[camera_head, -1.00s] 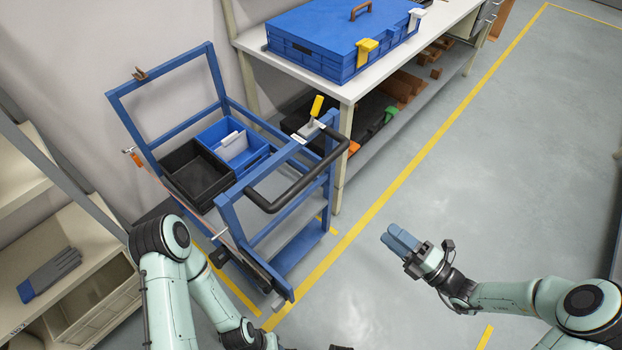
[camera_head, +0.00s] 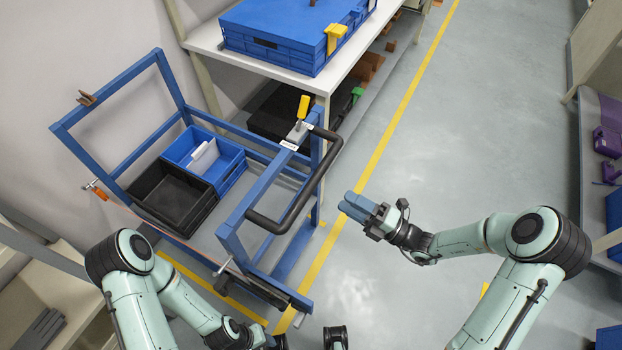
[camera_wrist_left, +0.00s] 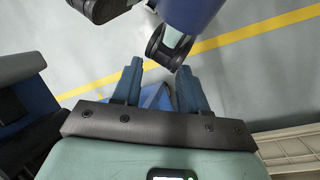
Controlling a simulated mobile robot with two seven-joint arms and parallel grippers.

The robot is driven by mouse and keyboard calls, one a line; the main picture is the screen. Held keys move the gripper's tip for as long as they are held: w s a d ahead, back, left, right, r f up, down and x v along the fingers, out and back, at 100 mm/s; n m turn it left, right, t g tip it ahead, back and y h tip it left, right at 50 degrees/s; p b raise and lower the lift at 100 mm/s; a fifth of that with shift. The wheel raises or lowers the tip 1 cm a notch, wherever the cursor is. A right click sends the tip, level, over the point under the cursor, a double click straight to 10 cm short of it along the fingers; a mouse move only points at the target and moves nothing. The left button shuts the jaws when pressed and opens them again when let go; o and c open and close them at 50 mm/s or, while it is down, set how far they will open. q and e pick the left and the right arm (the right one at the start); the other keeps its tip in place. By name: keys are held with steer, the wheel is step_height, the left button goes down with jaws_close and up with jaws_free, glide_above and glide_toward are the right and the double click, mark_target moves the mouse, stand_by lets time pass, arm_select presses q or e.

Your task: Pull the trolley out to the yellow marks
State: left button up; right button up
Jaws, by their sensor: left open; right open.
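The blue-framed trolley (camera_head: 262,200) stands at the left in the head view, beside the white workbench. Its black handle (camera_head: 292,208) faces right, and a yellow-handled lever (camera_head: 301,118) sits at its upper corner. A black bin (camera_head: 172,200) and a blue bin (camera_head: 222,170) are on it. My right gripper (camera_head: 356,207) is open and empty, right of the handle and apart from it. My left gripper is not identifiable in the head view; in the left wrist view it (camera_wrist_left: 160,92) is open with nothing between its fingers.
The workbench (camera_head: 205,34) carries a blue crate (camera_head: 290,40). A long yellow floor line (camera_head: 400,110) runs beside the bench. Shelving (camera_head: 32,246) stands at the left, and a rack (camera_head: 598,125) with purple items stands at the right. The grey floor between is clear.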

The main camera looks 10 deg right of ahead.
mark_target(314, 182)
steer(key=x, duration=1.1)
steer(key=shift+d, duration=0.1)
jaws_close()
